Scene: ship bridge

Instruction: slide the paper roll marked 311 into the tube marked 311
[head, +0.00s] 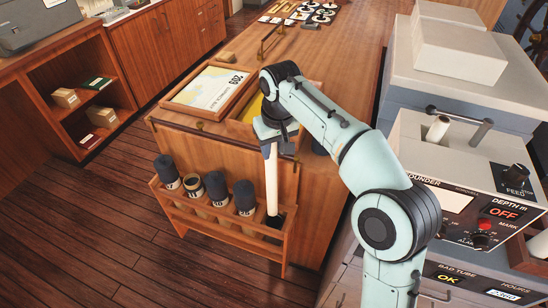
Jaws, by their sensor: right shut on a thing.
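My right gripper (269,148) is shut on the upper end of a white paper roll (271,182). The roll hangs close to upright over the right end of the wooden tube rack (223,234) on the front of the chart table. Its lower end meets a dark opening at the right end of the rack; I cannot tell how far inside it is. The numbers on the labels and roll are too small to read. My left gripper is out of view.
The chart table (335,45) carries a framed chart marked 209 (212,88) and small items at its far end. A grey sounder console (465,190) stands close on the right. Shelves (85,95) line the left. The plank floor (90,220) on the left is clear.

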